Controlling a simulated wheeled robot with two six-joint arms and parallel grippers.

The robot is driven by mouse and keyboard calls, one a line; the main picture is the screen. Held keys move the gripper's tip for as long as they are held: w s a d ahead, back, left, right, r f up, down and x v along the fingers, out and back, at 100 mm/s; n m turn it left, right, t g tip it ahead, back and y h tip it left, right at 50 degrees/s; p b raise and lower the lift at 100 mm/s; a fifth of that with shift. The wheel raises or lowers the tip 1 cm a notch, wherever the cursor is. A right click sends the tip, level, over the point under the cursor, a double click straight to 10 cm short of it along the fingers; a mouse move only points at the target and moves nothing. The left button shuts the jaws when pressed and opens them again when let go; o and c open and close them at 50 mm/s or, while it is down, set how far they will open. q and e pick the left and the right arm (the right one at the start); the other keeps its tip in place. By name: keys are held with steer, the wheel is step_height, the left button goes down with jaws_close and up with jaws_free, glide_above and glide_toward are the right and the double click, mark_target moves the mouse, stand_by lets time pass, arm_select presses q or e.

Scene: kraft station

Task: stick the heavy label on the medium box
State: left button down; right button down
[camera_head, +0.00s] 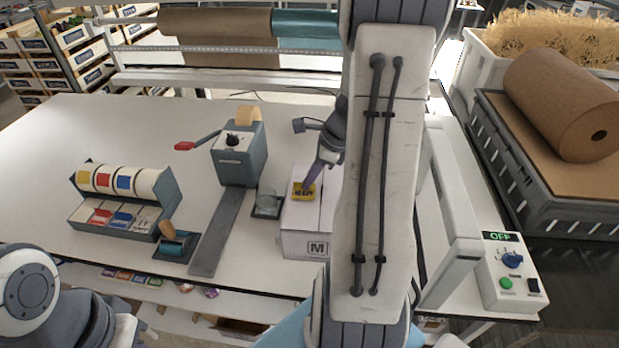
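The medium box (307,242), white and marked M, stands on the table under my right arm. The yellow heavy label (303,191) with dark print is at the box's top face, near its left edge. My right gripper (309,184) points down with its fingertips at the label. The fingers overlap in this view, so I cannot tell whether they are open or shut, or whether the label is stuck down. My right arm hides the right part of the box. My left arm shows at the lower left, but its gripper is out of view.
A label dispenser (122,203) with yellow, red and blue rolls stands at the left. A grey tape machine (239,158) with a red-tipped lever is left of the box. A control box (507,274) reading OFF is at the right. The table's far left is clear.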

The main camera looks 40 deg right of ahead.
steer(key=shift+f, duration=0.2)
steer(key=c, duration=1)
jaws_free()
steer(key=shift+r, duration=0.15)
steer(key=shift+r+p, duration=2.2)
steer(key=shift+p, duration=0.15)
